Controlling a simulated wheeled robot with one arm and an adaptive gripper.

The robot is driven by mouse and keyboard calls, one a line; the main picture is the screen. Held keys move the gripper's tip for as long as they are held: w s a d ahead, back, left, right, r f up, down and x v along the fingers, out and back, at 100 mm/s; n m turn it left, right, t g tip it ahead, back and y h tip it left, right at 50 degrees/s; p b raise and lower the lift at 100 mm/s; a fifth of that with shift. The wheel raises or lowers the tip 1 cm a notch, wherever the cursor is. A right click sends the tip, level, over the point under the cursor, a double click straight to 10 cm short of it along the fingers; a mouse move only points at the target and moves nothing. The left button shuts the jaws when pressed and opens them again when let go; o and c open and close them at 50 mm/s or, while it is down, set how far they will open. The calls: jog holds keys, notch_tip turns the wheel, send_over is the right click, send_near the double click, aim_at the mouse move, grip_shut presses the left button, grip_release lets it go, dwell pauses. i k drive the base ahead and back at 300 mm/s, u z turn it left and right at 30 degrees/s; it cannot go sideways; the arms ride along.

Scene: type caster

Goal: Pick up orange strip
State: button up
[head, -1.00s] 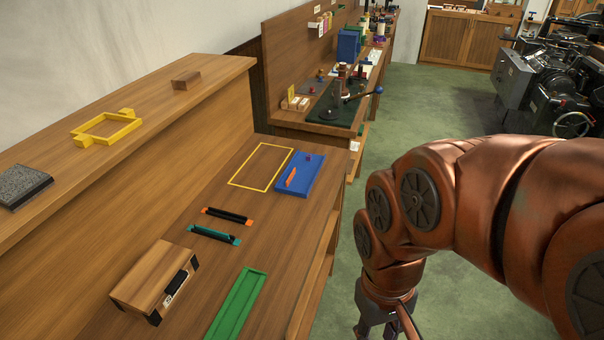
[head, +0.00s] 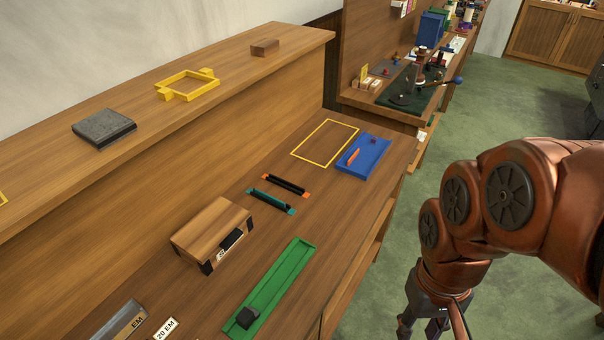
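A black strip with orange ends (head: 286,185) lies on the bench's lower surface, in the middle of the head view. A similar strip with teal ends (head: 271,201) lies just in front of it. A small solid orange piece (head: 353,156) lies on a blue tray (head: 374,160) farther right. Which of these is called the orange strip I cannot tell for certain. My gripper (head: 434,328) hangs at the bottom right, beside the bench and apart from all these things. Its fingertips are cut off by the picture edge, so its opening is not clear.
A wooden block with black corners (head: 212,232) and a green tray (head: 276,287) with a dark block (head: 247,317) are nearer. A yellow outline (head: 325,142) marks bare bench behind the strips. The raised shelf (head: 225,85) runs along the left.

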aim_at(357, 152)
jog(key=k, duration=0.5)
jog(key=z, duration=1.05)
jog(key=i, duration=1.45)
jog(key=u, duration=3)
